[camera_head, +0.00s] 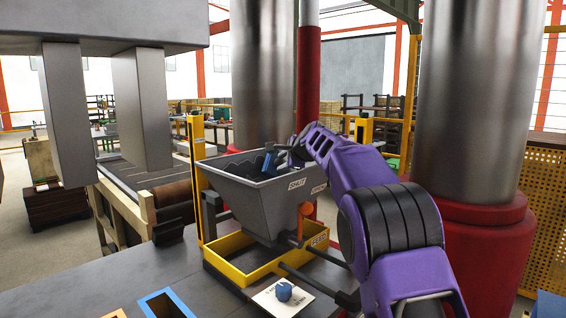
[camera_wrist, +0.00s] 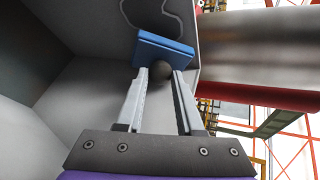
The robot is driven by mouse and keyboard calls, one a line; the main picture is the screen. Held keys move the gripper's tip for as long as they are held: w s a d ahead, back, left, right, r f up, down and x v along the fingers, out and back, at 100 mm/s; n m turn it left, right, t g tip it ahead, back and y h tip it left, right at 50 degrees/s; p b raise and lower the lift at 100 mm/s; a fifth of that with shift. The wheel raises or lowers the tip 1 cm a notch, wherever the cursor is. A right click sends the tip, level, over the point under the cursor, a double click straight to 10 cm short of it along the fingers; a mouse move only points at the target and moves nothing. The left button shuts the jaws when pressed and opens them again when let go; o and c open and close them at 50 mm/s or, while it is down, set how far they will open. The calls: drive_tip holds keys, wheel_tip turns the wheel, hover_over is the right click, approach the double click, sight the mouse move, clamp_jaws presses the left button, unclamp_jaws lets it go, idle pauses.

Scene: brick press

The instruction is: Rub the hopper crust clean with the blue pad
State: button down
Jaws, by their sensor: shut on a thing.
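The grey hopper (camera_head: 255,205) stands in the middle of the head view, wide at the top and tapering down. My gripper (camera_wrist: 161,73) reaches over its rim into the open top and is shut on the dark round knob (camera_wrist: 162,71) of the blue pad (camera_wrist: 168,52). In the wrist view the pad lies just beyond the fingertips, close to the grey inner wall; I cannot tell whether it touches.
A yellow tray frame (camera_head: 226,277) marked FEED surrounds the hopper's foot. A white plate with a blue knob (camera_head: 284,291) and a blue-rimmed opening (camera_head: 165,304) are on the dark bench. Thick steel columns (camera_head: 473,100) stand behind and right. Grey press blocks (camera_head: 140,105) hang at left.

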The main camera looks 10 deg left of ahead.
drive_tip(key=shift+w+a+f, duration=0.25)
drive_tip(key=shift+w+a, duration=0.3)
drive_tip(key=shift+a, duration=0.1)
drive_tip(key=shift+s+a, duration=0.1)
idle(0.3)
